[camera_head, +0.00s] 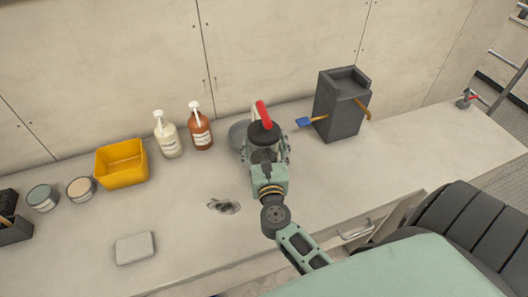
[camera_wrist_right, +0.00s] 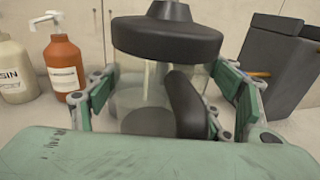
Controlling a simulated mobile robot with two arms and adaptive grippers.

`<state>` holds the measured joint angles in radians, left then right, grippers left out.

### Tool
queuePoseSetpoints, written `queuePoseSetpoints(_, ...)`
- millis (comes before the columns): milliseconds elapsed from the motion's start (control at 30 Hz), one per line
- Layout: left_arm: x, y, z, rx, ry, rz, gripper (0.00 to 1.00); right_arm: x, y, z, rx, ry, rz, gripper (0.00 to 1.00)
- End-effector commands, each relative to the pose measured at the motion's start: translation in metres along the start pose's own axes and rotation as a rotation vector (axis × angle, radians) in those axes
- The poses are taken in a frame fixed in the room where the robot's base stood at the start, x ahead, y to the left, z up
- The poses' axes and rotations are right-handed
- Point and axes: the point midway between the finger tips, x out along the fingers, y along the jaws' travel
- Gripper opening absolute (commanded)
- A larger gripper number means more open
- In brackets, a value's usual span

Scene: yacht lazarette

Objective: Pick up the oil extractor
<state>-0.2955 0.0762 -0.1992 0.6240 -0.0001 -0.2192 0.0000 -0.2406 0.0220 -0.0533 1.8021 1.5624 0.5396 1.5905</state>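The oil extractor (camera_head: 262,130) appears to be the clear cylinder with a broad black lid and a red part on top, upright on the pale counter. In the right wrist view it fills the middle, with its black lid (camera_wrist_right: 166,38) and a dark curved handle in front of the clear body (camera_wrist_right: 140,100). My right gripper (camera_head: 267,156) is low at its near side, with one green finger on each side of the body. The fingers (camera_wrist_right: 165,85) are spread wide; firm contact does not show. My left gripper is not in view.
A dark grey box (camera_head: 340,110) with tools at its sides stands right of the extractor. A grey bowl (camera_head: 237,134), a brown bottle (camera_head: 201,130), a cream bottle (camera_head: 168,138) and a yellow bin (camera_head: 121,165) stand left. A grey block (camera_head: 134,248) lies at the front left.

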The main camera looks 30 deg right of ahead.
Motion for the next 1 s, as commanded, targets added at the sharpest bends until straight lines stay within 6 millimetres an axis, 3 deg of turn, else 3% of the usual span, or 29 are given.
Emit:
queuePoseSetpoints(200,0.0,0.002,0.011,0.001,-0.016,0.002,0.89,0.0,0.0,0.0,0.0,0.0,0.0,0.5)
queuePoseSetpoints(600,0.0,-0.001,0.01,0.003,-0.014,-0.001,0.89,0.0,0.0,0.0,0.0,0.0,0.0,0.16)
queuePoseSetpoints(867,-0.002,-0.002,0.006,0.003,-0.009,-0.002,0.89,0.0,0.0,0.006,0.002,-0.005,0.0,0.16)
queuePoseSetpoints(1000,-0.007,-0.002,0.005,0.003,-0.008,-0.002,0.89,0.0,0.0,0.023,0.004,-0.006,-0.002,0.16)
